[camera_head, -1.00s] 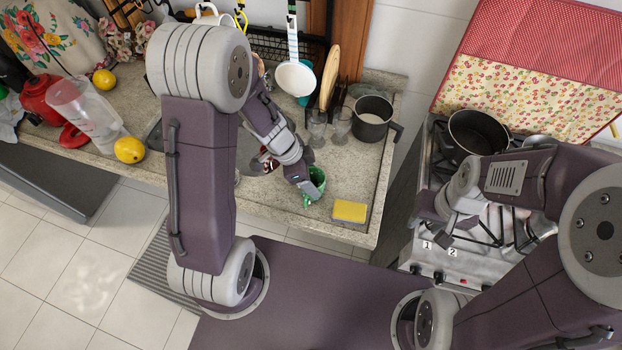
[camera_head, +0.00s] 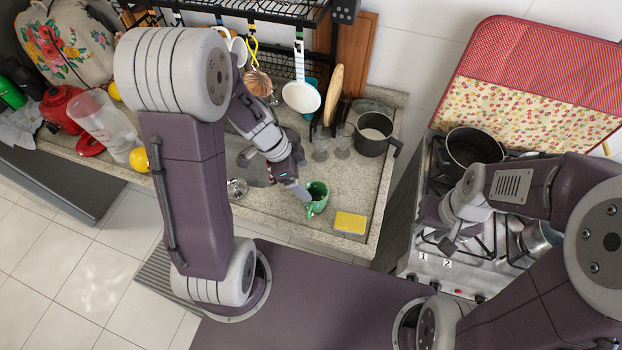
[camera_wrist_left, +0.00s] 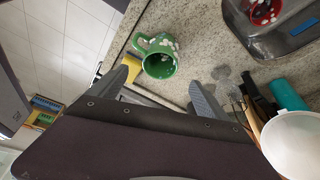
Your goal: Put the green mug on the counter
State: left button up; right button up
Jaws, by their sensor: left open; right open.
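My left gripper (camera_head: 302,191) is at the mug's left side in the head view. In the wrist view my left gripper (camera_wrist_left: 161,86) has its fingers spread, with nothing between them. My right gripper (camera_head: 447,232) is open and empty over the stove, far right of the mug.
A yellow sponge (camera_head: 350,222) lies right of the mug by the counter edge. Glasses (camera_head: 343,140) and a grey pot (camera_head: 374,134) stand behind it. A rack (camera_head: 270,10) with hanging utensils is above. The sink area is partly hidden by my left arm.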

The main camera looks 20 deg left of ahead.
pick_arm(q)
jog(key=w+a+r+n+t+y, duration=0.4)
jog(key=w+a+r+n+t, duration=0.15)
jog(key=r+n, duration=0.2)
jog(key=s+d+f+n+g, duration=0.1)
jog(key=s+n+g, duration=0.2)
jog(key=s, duration=0.3)
jog(key=s+d+f+n+g, duration=0.1)
jog(key=s+f+n+g, duration=0.1)
jog(key=s, duration=0.4)
jog(key=shift+s+f+n+g+p, duration=0.3)
jog(key=shift+n+g, duration=0.15)
jog(key=shift+n, duration=0.2)
